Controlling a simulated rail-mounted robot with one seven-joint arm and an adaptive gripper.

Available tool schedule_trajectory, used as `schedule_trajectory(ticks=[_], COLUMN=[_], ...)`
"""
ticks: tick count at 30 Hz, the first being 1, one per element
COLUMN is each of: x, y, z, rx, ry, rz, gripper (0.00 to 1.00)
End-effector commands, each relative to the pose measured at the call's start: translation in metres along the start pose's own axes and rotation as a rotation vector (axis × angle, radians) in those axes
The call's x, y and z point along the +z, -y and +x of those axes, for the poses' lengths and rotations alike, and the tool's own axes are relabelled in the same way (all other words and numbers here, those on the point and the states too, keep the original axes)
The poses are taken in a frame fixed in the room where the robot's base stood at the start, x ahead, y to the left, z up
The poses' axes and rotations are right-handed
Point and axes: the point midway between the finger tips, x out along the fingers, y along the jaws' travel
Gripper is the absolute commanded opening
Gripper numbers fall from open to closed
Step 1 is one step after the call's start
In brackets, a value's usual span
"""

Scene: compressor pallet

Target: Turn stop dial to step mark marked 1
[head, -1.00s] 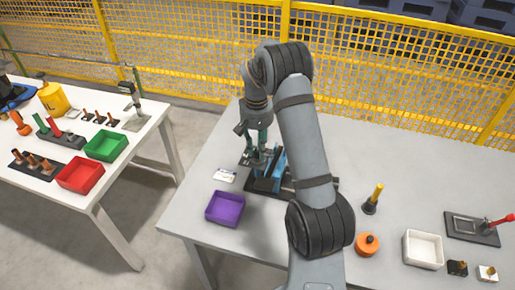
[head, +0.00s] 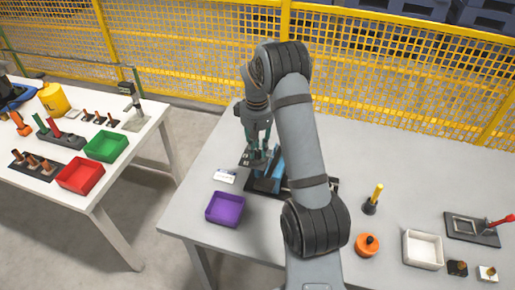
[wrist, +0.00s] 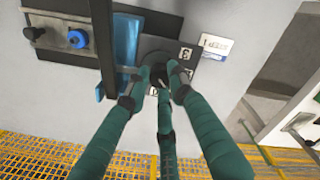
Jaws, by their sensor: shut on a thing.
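In the head view my gripper (head: 259,152) stands over the left end of the dark fixture. I cannot make out a tag marked 1 or the pointer's setting.
A blue block (wrist: 125,48) on the fixture stands close beside the fingers. A white printed card (head: 225,176) lies left of the fixture, with a purple tray (head: 225,208) in front. An orange round part (head: 367,244) and white tray (head: 423,249) are to the right.

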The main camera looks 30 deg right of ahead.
Motion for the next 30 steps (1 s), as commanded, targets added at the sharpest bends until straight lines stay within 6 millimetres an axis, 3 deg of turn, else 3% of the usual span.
schedule_trajectory(ticks=[9, 10, 19, 30], x=[-0.0008, -0.0008, -0.0003, -0.0006], y=[-0.0002, -0.0002, -0.0001, -0.0002], z=[-0.0006, -0.0006, -0.0003, -0.0062], rx=[0.001, 0.001, 0.001, 0.001], ry=[-0.002, -0.002, -0.001, -0.002], rz=[-0.001, -0.001, 0.0, 0.0], gripper=[0.0, 0.24, 0.41, 0.42])
